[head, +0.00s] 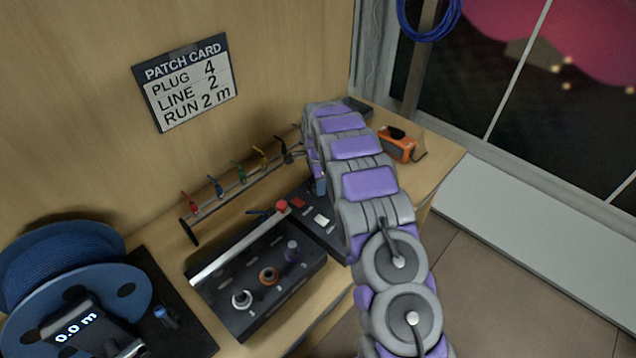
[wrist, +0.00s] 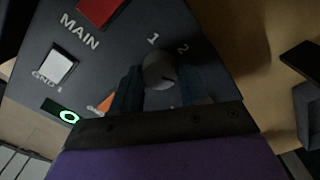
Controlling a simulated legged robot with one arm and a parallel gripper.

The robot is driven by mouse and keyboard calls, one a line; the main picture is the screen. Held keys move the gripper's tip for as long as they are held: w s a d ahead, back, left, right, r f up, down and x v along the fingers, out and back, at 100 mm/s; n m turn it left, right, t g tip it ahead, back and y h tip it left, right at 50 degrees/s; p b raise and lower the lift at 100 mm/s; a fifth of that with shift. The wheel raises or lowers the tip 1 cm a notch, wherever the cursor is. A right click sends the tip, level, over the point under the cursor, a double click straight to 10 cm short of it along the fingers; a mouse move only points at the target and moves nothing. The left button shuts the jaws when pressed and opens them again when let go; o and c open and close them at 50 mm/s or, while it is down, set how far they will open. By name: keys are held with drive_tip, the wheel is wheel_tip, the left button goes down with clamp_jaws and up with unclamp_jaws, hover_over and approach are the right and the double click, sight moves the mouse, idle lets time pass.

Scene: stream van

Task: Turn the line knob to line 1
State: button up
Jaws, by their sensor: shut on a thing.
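The line knob (wrist: 158,68) is a round grey knob on a dark panel, with the printed marks 1 and 2 beside it in the wrist view. My gripper (wrist: 159,92) is shut on it, with one dark finger on each side. I cannot tell which mark the knob points to. The dark panel (wrist: 110,55) also carries a red MAIN switch (wrist: 98,10), a white switch (wrist: 58,68) and a small green display (wrist: 62,114). In the head view my arm hides the knob and the gripper; part of the panel (head: 310,228) shows left of it.
A patch card (head: 187,82) on the wall reads plug 4, line 2, run 2 m. Coloured plugs hang on a rack (head: 228,198). A box with several knobs (head: 250,270), a blue cable reel (head: 75,275) reading 0.0 m and an orange device (head: 396,147) stand on the bench.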

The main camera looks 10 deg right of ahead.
drive_tip(key=shift+r+n+p, duration=0.1)
drive_tip(key=shift+n+p, duration=0.2)
drive_tip(key=shift+p, duration=0.05)
drive_tip(key=shift+n+p, duration=0.5)
drive_tip(key=shift+n, duration=0.1)
drive_tip(key=n+p, duration=0.2)
drive_tip(key=n, duration=0.1)
drive_tip(key=n+p, duration=0.3)
drive_tip(key=n, duration=0.3)
drive_tip(key=shift+w+n+p, duration=0.1)
drive_tip(key=shift+n+p, duration=0.2)
drive_tip(key=n+p, duration=0.2)
drive_tip(key=n, duration=0.4)
drive_tip(key=n+p, duration=0.2)
drive_tip(key=n, duration=0.4)
drive_tip(key=shift+n, duration=0.4)
drive_tip(key=o, duration=1)
